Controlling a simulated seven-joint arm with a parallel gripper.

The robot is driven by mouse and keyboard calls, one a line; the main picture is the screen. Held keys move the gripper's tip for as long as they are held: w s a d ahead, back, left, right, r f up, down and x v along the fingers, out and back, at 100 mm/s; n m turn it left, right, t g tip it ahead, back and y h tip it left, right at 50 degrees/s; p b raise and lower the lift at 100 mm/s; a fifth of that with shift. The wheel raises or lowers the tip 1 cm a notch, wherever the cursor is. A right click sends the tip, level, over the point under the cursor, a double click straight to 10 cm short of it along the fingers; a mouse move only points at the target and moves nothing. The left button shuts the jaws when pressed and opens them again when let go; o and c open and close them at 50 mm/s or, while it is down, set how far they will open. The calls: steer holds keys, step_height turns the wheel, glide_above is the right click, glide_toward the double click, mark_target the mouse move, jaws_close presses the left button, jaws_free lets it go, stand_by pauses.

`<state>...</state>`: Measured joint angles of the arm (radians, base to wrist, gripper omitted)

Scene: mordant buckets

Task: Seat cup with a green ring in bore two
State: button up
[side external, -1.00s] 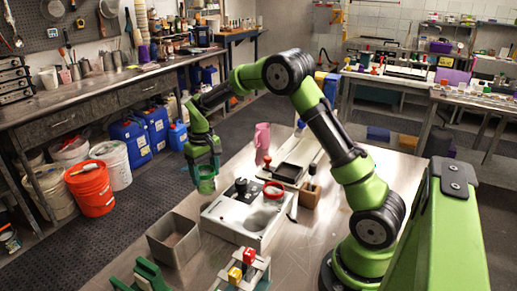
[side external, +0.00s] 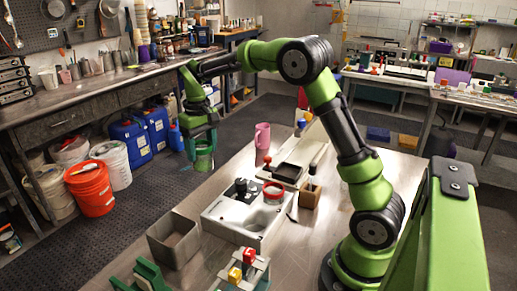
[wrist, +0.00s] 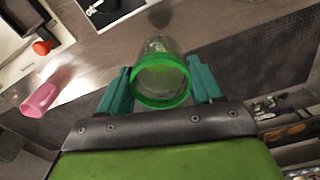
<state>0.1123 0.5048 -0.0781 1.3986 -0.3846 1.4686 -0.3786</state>
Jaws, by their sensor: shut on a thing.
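The clear cup with a green ring (wrist: 162,88) is between the teal fingers of my gripper (wrist: 161,84) in the wrist view. My gripper is shut on it, with the ring towards the wrist camera. In the side external view my gripper (side external: 201,148) holds the cup (side external: 203,163) in the air, beyond the far left edge of the bench. The light grey block (side external: 228,222) stands on the bench, right of and nearer than the cup. A red-ringed cup (side external: 273,190) and a black knobbed piece (side external: 241,186) are at its top. Bore numbers are not readable.
A pink jug (side external: 262,136) and a red-knobbed piece (side external: 267,160) stand behind the block. An open grey bin (side external: 173,240) stands at its left. A rack with red and yellow blocks (side external: 243,270) and a green holder (side external: 150,275) are in front.

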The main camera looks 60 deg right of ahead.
steer(key=s+a+f, duration=0.1)
steer(key=s+a, duration=0.2)
steer(key=s, duration=0.7)
steer(key=s+a, duration=0.3)
steer(key=s, duration=0.7)
steer(key=shift+m, duration=0.4)
steer(key=f, duration=1)
steer(key=shift+w+d, duration=0.15)
steer(key=shift+d, duration=0.1)
steer(key=shift+f, duration=0.15)
steer(key=o, duration=1.2)
step_height(320, 180, up, 12)
steer(key=s+a+r+t, duration=0.1)
steer(key=a+r+t, duration=0.1)
steer(key=s+a+r+t+y, duration=0.1)
steer(key=r+t, duration=0.1)
steer(key=s+a+r+t+y, duration=0.1)
steer(key=a+r+t, duration=0.1)
steer(key=r+t, duration=0.1)
steer(key=shift+s+a, duration=0.35)
